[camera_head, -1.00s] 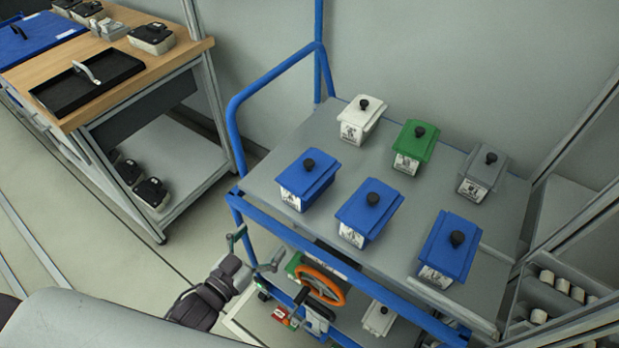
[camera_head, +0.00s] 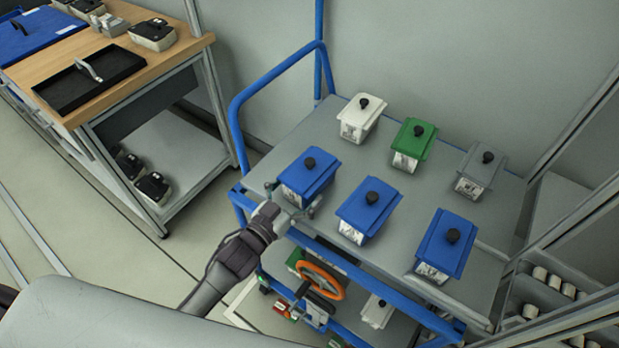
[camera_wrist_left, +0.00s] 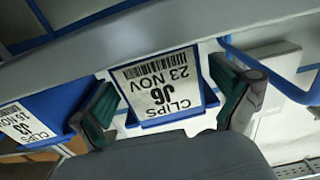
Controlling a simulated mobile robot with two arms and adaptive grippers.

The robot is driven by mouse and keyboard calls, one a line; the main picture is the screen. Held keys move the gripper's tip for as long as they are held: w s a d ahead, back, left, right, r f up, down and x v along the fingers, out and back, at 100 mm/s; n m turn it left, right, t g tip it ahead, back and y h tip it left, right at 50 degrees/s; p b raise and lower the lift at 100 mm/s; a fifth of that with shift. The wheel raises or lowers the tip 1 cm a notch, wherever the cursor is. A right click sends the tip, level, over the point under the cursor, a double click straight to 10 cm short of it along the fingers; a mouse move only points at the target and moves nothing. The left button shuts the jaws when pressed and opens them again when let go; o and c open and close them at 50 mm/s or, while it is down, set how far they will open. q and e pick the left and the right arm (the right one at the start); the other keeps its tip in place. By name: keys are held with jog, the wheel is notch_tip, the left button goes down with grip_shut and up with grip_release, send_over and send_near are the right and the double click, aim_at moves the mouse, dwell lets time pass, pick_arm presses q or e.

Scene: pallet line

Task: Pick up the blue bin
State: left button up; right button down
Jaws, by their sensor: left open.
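Several blue bins with black knobs stand on the top shelf of a blue-framed cart. The nearest blue bin to my gripper (camera_head: 307,175) is at the shelf's left front. Another blue bin (camera_head: 369,211) stands right of it, and a third (camera_head: 446,244) further right. My left gripper (camera_head: 292,206) is open at the front of the left blue bin, with its fingers spread to either side. In the left wrist view, that bin's label (camera_wrist_left: 160,85) reads "CLIPS J6 23 NOV" and shows between the two fingers. Whether the fingers touch the bin cannot be told. My right gripper is not in view.
White (camera_head: 361,119), green (camera_head: 414,144) and grey (camera_head: 480,171) bins stand in the back row. The cart's blue rail (camera_head: 239,120) rises at the left. An orange ring (camera_head: 320,281) is below the shelf. A wooden workbench (camera_head: 130,50) stands at upper left.

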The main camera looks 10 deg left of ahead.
pick_arm(q)
jog(key=x, duration=0.2)
jog(key=shift+w+d, duration=0.1)
jog(key=shift+w, duration=0.1)
jog(key=shift+s, duration=0.1)
jog(key=c, duration=1.6)
jog(key=shift+c, duration=0.7)
notch_tip(320, 180, up, 10)
jog(key=s+a+r+n+y, duration=0.1)
jog(key=s+a+y, duration=0.1)
jog(key=s, duration=0.3)
jog(key=s+a+r+n+t+y, duration=0.1)
jog(key=s+a+n+y, duration=0.1)
jog(key=s, duration=0.3)
jog(key=s+a+r+n+y, duration=0.1)
jog(key=s+a+y, duration=0.1)
jog(key=s, duration=0.3)
jog(key=shift+s+a+y, duration=0.15)
jog(key=shift+a+y, duration=0.25)
jog(key=shift+a, duration=0.1)
